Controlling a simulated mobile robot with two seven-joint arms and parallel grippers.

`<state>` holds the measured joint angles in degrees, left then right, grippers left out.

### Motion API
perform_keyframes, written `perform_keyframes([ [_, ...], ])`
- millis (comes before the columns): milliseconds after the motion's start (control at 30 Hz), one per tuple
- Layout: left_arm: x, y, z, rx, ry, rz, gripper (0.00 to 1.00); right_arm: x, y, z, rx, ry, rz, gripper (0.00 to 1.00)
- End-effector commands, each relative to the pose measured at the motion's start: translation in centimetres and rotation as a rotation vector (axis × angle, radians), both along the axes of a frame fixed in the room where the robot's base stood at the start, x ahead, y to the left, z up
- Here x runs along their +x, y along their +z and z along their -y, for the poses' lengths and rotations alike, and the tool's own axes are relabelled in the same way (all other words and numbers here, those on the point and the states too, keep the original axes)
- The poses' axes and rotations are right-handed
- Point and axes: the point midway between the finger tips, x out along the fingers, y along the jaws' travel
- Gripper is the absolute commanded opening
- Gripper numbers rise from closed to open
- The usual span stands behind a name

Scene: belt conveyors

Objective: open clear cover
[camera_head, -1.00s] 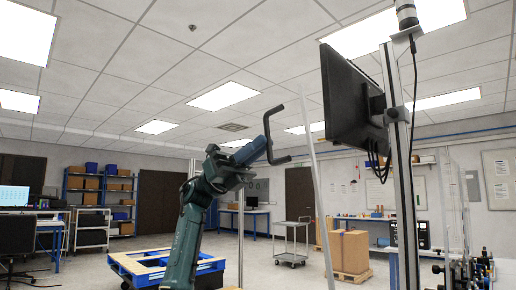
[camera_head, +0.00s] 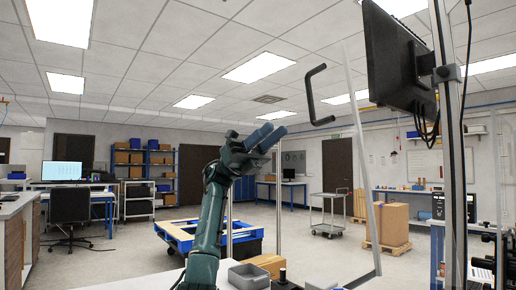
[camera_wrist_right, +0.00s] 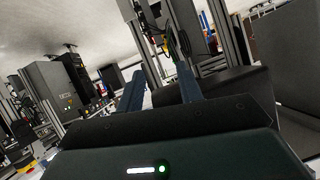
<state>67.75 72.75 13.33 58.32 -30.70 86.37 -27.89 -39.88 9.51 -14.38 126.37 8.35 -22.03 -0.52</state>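The clear cover (camera_head: 368,190) shows as a thin, pale, nearly upright panel edge right of centre in the head view. Its transparent face is hard to make out. A black bent handle (camera_head: 311,95) stands out from the cover's left side, near its top. My left gripper (camera_head: 272,135) is lower and to the left of the handle, apart from it. Its two blue fingers appear spread with nothing between them. My right gripper (camera_wrist_right: 160,88) shows in the right wrist view with its blue fingers apart and empty. The cover cannot be made out there.
A black monitor (camera_head: 398,60) hangs on a metal post (camera_head: 450,150) right of the cover. A grey bin (camera_head: 249,275) sits on the worktop low in front. A blue pallet frame (camera_head: 180,235), a cart (camera_head: 328,212) and cardboard boxes (camera_head: 390,222) stand on the floor beyond.

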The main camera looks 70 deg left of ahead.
Motion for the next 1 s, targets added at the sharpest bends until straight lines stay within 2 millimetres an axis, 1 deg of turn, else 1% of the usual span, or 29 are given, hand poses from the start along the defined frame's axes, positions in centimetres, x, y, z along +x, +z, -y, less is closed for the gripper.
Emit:
perform_keyframes([
  [33, -0.3, -0.5, -0.9, -0.003, 0.002, -0.002, 0.33, -0.1, 0.0, 0.1, 0.000, -0.001, 0.000, 0.36],
  [133, -1.0, -1.2, -2.1, -0.003, 0.002, 0.000, 0.33, -0.3, 0.1, 0.1, 0.000, -0.002, -0.004, 0.36],
  [300, -1.6, -2.0, -3.3, -0.002, 0.000, 0.000, 0.33, -0.3, 0.1, 0.1, 0.000, -0.002, -0.006, 0.36],
  [567, -1.7, -2.2, -3.5, 0.000, -0.001, 0.000, 0.33, -0.2, -0.2, 0.1, -0.002, -0.002, -0.009, 0.36],
  [1000, -1.7, -2.2, -3.5, 0.000, -0.001, 0.000, 0.33, 0.1, 0.1, 0.1, -0.001, -0.002, 0.000, 0.36],
])
